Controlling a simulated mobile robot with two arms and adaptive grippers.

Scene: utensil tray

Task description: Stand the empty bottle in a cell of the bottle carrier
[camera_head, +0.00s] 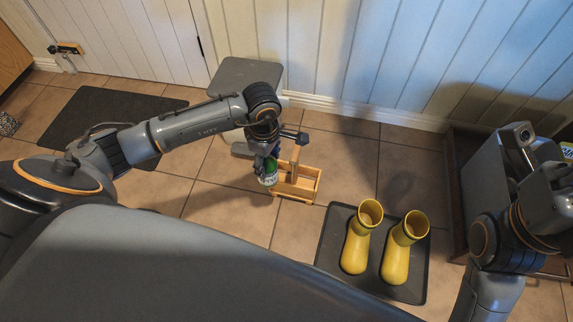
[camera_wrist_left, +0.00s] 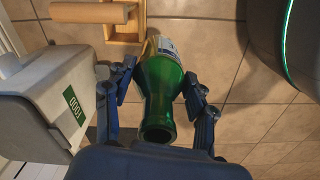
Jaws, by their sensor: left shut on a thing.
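The empty bottle is green glass with a pale label; it shows in the left wrist view (camera_wrist_left: 163,88) with its open mouth toward the camera, and in the head view (camera_head: 269,177). My left gripper (camera_wrist_left: 158,85) is shut on the bottle, its blue fingers on both sides of it; in the head view the gripper (camera_head: 268,155) is partly hidden by its own wrist. The wooden bottle carrier (camera_head: 306,187) stands on the floor just right of the bottle; its handle bar and part of its frame show at the top of the left wrist view (camera_wrist_left: 92,12). The bottle appears beside the carrier.
Yellow boots (camera_head: 361,236) stand on a dark tray (camera_head: 333,240) at front right. A dark mat (camera_head: 100,115) lies at left. A dark cabinet (camera_head: 462,165) is at right. Tiles between carrier and wall are clear.

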